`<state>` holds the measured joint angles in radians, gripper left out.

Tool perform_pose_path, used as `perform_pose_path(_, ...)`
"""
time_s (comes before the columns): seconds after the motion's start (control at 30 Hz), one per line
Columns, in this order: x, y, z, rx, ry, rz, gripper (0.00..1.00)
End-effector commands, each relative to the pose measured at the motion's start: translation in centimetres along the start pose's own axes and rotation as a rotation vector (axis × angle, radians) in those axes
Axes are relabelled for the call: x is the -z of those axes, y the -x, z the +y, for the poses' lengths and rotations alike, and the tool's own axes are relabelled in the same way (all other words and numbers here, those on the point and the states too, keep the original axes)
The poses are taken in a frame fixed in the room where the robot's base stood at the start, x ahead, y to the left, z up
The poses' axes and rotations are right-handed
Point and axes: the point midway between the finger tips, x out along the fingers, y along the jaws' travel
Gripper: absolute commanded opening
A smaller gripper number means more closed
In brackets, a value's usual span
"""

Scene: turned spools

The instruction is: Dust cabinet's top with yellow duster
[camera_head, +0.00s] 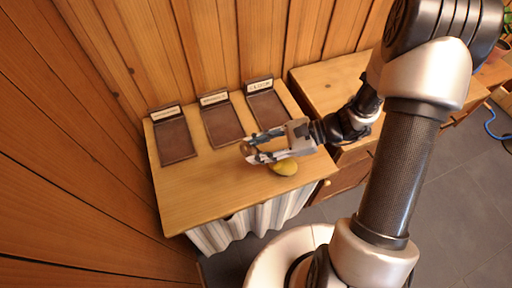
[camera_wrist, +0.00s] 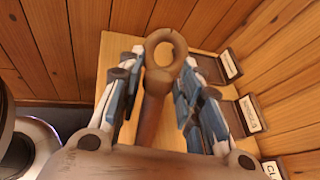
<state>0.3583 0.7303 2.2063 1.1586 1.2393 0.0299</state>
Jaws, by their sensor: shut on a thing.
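My gripper (camera_head: 256,149) reaches in from the right, low over the light wooden top (camera_head: 195,195) of a curtain-fronted stand. It is shut on a brown wooden handle with a ring end; the handle (camera_wrist: 152,105) lies between the two fingers in the wrist view. A rounded yellow piece, seemingly the head of the yellow duster (camera_head: 284,169), shows just below my gripper near the top's right part. Its join to the handle is hidden, and I cannot tell whether it touches the top. A second wooden top (camera_head: 335,82), on a cabinet with drawers, stands to the right.
Three dark brown trays with label plates lie along the back: left (camera_head: 176,140), middle (camera_head: 221,124), right (camera_head: 268,106). Plank walls close the back and left. The front left of the top is bare. A striped curtain (camera_head: 245,222) hangs below. A blue cable (camera_head: 490,125) lies far right.

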Motion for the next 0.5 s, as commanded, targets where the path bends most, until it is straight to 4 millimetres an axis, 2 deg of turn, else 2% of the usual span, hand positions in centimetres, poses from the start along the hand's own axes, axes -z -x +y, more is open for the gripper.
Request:
perform_pose_path(0.1, 0.1, 0.3, -0.1, -0.002, 0.001, 0.0, 0.01)
perform_pose_path(0.27, -2.3, 1.6, -0.6, -0.005, 0.007, 0.002, 0.01)
perform_pose_path(0.5, -4.0, 2.6, -1.0, -0.009, 0.004, -0.001, 0.01)
